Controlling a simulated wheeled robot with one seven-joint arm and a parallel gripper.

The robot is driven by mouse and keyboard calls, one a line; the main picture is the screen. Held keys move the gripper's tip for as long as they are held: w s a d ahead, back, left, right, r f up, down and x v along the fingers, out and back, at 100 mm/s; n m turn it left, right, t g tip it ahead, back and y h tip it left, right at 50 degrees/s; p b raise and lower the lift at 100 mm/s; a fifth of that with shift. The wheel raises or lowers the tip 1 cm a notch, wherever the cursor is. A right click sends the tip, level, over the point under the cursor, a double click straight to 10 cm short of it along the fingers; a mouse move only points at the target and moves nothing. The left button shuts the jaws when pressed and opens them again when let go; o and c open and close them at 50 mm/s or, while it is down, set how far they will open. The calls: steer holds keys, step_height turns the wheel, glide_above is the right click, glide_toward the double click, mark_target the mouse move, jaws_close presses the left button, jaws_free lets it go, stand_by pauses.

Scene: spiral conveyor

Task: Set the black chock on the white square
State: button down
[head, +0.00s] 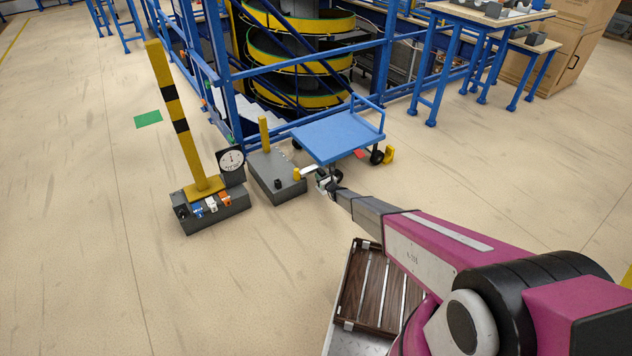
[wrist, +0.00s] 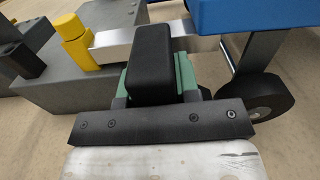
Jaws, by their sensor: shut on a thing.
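My gripper (head: 326,183) is at the end of my outstretched arm, between a grey box and a blue trolley. In the wrist view its teal fingers (wrist: 153,88) are shut on a black block, which I take to be the black chock (wrist: 152,58). In the head view the chock is hard to tell from the gripper.
The grey box (head: 268,178) with a yellow piece (head: 297,174) is close on the left. The blue trolley (head: 335,134) is close on the right, its wheel (wrist: 257,97) near my gripper. A yellow post (head: 175,115) stands further left. Open floor lies front left.

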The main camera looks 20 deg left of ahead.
steer(key=f, duration=0.1)
steer(key=a+f, duration=0.2)
steer(key=shift+s+a+f, duration=0.25)
steer(key=shift+s, duration=0.05)
steer(key=shift+f, duration=0.1)
steer(key=shift+f, duration=1.95)
steer(key=shift+w+d, duration=1.35)
steer(key=shift+w, duration=0.25)
steer(key=c, duration=0.8)
jaws_free()
steer(key=shift+o, duration=0.2)
steer(key=shift+d, duration=0.1)
